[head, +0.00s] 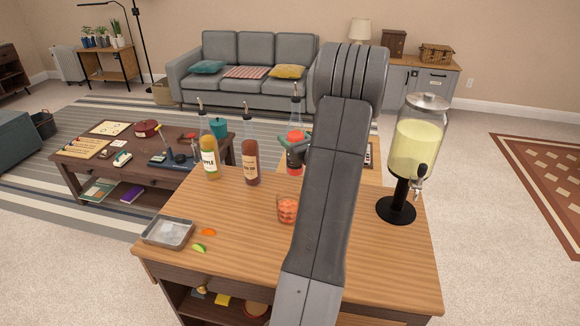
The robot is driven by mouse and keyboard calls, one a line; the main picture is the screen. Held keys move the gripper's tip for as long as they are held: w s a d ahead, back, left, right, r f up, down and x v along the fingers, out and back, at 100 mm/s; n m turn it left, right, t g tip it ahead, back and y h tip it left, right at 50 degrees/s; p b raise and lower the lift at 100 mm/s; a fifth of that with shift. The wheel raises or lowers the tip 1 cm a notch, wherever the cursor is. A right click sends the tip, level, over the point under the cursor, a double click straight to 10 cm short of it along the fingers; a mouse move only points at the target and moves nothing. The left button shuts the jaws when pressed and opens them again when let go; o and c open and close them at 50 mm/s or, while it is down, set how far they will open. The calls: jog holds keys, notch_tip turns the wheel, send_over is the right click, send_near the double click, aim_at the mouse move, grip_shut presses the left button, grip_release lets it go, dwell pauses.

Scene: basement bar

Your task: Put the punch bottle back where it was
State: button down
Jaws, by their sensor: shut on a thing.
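A clear bottle with a pourer and red contents (296,134), which I take to be the punch bottle, is upright near the far edge of the wooden counter (215,270). My gripper (292,146) is shut on it, partly hidden behind my arm. I cannot tell whether its base touches the counter. A glass with red contents (287,208) stands on the counter nearer to me, left of my arm.
A yellow-green bottle labelled APPLE (209,157) and a brown-red bottle (251,160) stand to the left. A drink dispenser (418,145) stands right. A metal tray (152,241), an orange piece (208,232) and a green piece (199,248) lie front left.

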jog(key=shift+f+p, duration=0.3)
jog(key=shift+f, duration=3.3)
jog(key=c, duration=0.6)
grip_release()
jog(key=shift+o, duration=0.2)
jog(key=shift+s+d, duration=0.1)
jog(key=b+v, duration=0.2)
jog(key=v, duration=0.9)
jog(key=shift+s+d, duration=0.15)
jog(key=shift+s, duration=0.25)
